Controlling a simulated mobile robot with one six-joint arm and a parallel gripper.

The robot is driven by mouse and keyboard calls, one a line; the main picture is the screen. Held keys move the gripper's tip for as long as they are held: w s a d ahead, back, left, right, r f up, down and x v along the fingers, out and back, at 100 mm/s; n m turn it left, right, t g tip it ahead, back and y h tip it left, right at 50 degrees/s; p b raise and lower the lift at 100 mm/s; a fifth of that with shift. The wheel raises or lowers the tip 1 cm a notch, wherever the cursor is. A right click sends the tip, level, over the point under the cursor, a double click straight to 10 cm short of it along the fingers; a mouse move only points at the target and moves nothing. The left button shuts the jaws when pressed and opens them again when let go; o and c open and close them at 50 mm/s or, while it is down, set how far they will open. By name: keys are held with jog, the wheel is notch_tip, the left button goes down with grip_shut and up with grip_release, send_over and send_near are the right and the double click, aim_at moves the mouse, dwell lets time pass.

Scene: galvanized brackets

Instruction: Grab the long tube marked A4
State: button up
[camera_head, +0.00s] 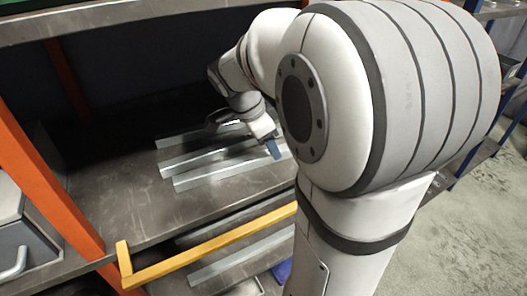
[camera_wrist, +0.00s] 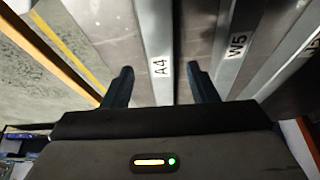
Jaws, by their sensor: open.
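The long galvanized piece marked A4 (camera_wrist: 157,40) runs away from me in the wrist view, with its label facing up. My gripper (camera_wrist: 161,82) is open, with one dark finger on each side of A4. I cannot tell how deep the fingers reach beside it. In the head view several long metal pieces (camera_head: 215,160) lie side by side on the shelf, and my gripper (camera_head: 273,148) is at their right ends. The labels are too small to read there, and my arm hides part of the pieces.
A similar piece marked W5 (camera_wrist: 238,42) lies just right of A4, close to my right finger. Another labelled piece lies at the far right. An orange upright (camera_head: 45,180) and a yellow bar (camera_head: 205,247) border the metal shelf (camera_head: 125,205). A shelf board (camera_head: 90,18) is overhead.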

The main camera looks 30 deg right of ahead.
jog(key=shift+x, duration=1.2)
grip_shut()
